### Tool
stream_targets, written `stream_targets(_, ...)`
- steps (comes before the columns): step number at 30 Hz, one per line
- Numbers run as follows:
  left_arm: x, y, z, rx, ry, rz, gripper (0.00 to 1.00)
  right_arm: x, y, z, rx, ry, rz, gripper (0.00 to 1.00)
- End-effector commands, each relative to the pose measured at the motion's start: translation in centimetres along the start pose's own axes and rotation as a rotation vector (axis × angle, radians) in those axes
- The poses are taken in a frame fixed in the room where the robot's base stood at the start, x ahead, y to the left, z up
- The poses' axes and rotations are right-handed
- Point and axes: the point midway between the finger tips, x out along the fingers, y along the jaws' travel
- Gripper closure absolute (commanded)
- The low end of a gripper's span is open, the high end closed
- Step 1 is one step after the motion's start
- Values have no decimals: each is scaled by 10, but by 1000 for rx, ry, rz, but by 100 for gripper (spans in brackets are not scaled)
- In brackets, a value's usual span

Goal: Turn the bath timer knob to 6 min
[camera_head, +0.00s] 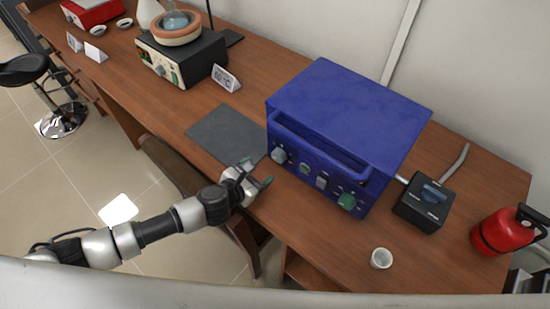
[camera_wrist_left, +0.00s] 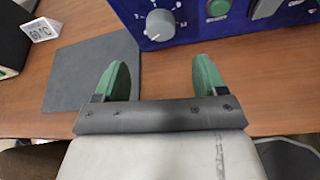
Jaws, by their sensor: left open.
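A blue box-shaped device (camera_head: 345,115) stands on the wooden table with a row of controls on its front. Its leftmost control is a round grey knob (camera_head: 279,155) with a printed scale around it. This knob also shows at the top of the left wrist view (camera_wrist_left: 160,24); I cannot read its setting surely. My left gripper (camera_head: 257,173) is open and empty, just in front of the device. In the left wrist view its green fingertips (camera_wrist_left: 160,65) are spread, apart from the knob, which lies beyond the gap. My right gripper is not in view.
Beside the grey knob are a green button (camera_head: 305,169), a grey switch (camera_head: 322,183) and a green knob (camera_head: 347,201). A dark mat (camera_head: 225,133) lies left of the device. A white cup (camera_head: 381,258) and a black box (camera_head: 425,203) stand to its right.

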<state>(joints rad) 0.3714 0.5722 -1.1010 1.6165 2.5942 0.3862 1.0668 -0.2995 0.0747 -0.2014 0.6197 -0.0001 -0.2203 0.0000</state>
Motion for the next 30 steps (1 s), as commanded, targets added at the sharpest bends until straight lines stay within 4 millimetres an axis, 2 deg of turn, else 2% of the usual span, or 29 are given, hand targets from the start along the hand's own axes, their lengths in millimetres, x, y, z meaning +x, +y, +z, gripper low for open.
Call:
stream_targets(9,59,-2,1,3,-4,-2,29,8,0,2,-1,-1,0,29)
stream_targets(15,84,-2,1,4,-5,-2,29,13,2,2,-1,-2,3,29)
stream_targets(21,93,-1,2,4,-4,-3,29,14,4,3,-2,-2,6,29)
stream_targets(28,93,-1,2,4,-4,-3,29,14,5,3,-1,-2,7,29)
stream_targets(29,93,-1,2,4,-4,-3,30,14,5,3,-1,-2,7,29)
stream_targets(30,93,-1,2,4,-4,-3,36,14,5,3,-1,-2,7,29)
